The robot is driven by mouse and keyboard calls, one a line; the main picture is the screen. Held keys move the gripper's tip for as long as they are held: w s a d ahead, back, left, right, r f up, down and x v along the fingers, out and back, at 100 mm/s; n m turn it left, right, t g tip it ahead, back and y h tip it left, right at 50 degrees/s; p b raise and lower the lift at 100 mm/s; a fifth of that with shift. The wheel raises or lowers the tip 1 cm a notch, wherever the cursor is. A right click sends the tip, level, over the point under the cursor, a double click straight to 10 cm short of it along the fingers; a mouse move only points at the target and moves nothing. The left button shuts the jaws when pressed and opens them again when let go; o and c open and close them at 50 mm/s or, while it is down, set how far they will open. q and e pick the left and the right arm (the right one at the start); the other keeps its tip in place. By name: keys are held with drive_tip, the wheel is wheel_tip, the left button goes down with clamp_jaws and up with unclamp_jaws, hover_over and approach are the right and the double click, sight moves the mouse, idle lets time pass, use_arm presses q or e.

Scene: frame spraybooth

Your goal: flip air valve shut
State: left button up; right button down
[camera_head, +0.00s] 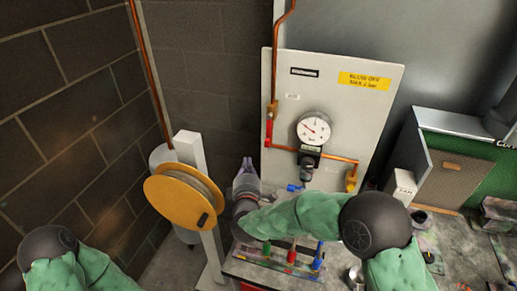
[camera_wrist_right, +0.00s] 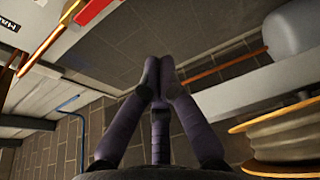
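The air valve with its red handle (camera_head: 268,132) sits on the copper pipe at the left edge of the pale wall panel (camera_head: 375,110). The handle looks upright, in line with the pipe. In the right wrist view a red bar (camera_wrist_right: 95,10), apparently this handle, shows at the top edge, apart from the fingers. My right gripper (camera_head: 246,165) is below and left of the valve, not touching it. In the wrist view its fingers (camera_wrist_right: 160,65) converge at the tips with nothing seen between them. My left gripper is outside the view.
A round gauge (camera_head: 313,128) and regulator are on the panel right of the valve. A yellow hose reel (camera_head: 183,197) stands left of my right gripper. A workbench with coloured tools (camera_head: 290,257) lies below my right arm.

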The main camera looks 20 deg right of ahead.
sight(268, 130)
drive_tip(key=w+d+b, duration=0.1)
drive_tip(key=w+d, duration=0.5)
drive_tip(key=w, duration=0.1)
drive_tip(key=shift+w, duration=0.25)
idle(0.6)
drive_tip(key=shift+d, duration=0.1)
